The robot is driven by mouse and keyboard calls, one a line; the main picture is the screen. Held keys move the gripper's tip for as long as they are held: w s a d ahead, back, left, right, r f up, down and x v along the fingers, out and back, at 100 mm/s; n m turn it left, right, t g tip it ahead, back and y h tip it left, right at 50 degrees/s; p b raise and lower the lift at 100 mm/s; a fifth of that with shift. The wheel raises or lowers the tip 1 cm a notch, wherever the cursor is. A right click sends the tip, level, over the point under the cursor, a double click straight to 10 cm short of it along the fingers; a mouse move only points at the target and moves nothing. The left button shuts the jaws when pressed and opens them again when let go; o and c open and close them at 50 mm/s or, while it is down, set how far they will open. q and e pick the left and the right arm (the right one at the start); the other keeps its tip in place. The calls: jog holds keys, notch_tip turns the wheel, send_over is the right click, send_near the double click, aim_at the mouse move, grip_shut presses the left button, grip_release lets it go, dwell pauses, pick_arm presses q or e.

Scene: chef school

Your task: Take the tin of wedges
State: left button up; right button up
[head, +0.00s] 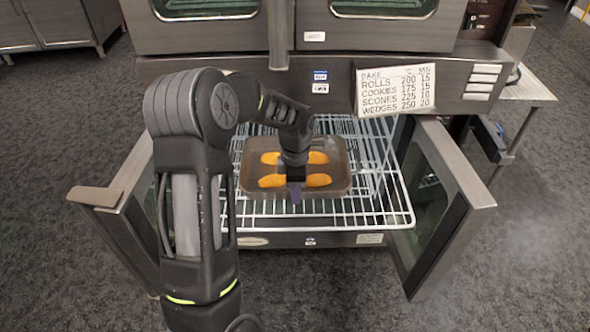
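The tin (339,168) is a shallow dark brown rectangular tray on the white wire rack (380,205) in the open oven. Several orange wedges (270,181) lie in it, in two rows. My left arm reaches in from the left and bends down over the tin. My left gripper (295,190) points down at the middle of the tin's near edge. Its fingers are small and dark there, and I cannot tell whether they are shut on the rim. The arm hides part of the wedges and the tin's middle. My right gripper is not in view.
The oven doors stand open at left (125,225) and right (440,205), flanking the rack. A card (396,88) with bake temperatures and times hangs on the oven front above. A second oven compartment (375,30) is shut.

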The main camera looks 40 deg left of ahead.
pick_arm(q)
grip_shut()
dwell(1.0)
jog(key=shift+w+r, duration=0.1)
